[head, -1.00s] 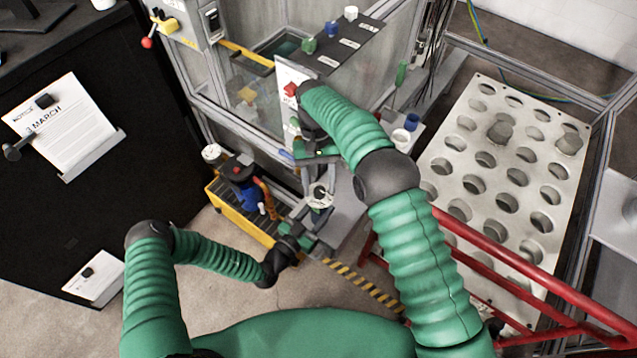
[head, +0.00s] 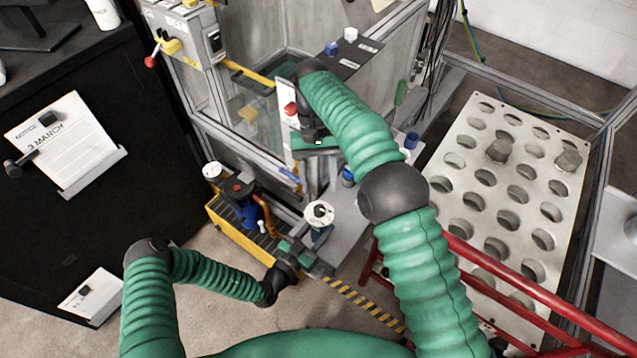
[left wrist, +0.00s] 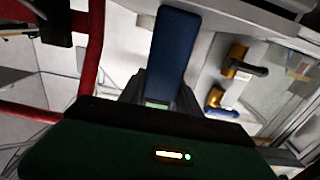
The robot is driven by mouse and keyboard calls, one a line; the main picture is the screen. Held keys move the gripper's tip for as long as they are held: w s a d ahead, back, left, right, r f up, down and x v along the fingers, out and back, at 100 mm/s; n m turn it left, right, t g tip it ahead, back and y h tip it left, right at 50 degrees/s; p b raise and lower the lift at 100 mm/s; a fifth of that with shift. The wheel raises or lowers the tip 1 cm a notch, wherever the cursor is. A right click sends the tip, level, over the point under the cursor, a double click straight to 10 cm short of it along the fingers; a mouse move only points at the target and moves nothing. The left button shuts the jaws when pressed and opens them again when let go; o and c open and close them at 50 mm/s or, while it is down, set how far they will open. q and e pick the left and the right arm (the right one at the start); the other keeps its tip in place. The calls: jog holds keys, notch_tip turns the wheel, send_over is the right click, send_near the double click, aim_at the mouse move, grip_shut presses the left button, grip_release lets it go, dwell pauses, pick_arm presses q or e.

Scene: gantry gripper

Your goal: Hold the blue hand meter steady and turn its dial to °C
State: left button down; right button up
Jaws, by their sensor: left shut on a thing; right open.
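The blue hand meter (left wrist: 172,50) is upright between the fingers of my left gripper in the left wrist view. In the head view its white round dial face (head: 319,214) with a dark knob shows at the top; the lettering is too small to read. My left gripper (head: 310,243) is shut on the meter's body, which it partly hides. My right gripper (head: 318,172) is open and empty, beyond and above the dial, apart from it.
A grey ledge (head: 347,222) lies beside the meter. A yellow case (head: 236,232) with a blue and red device stands to the left. The glass-fronted cabinet is behind my right gripper. A red rail (head: 500,277) and perforated plate (head: 470,160) are at right.

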pick_arm(q)
jog(key=c, duration=0.8)
grip_release()
jog(key=shift+o, duration=0.2)
jog(key=v, duration=1.2)
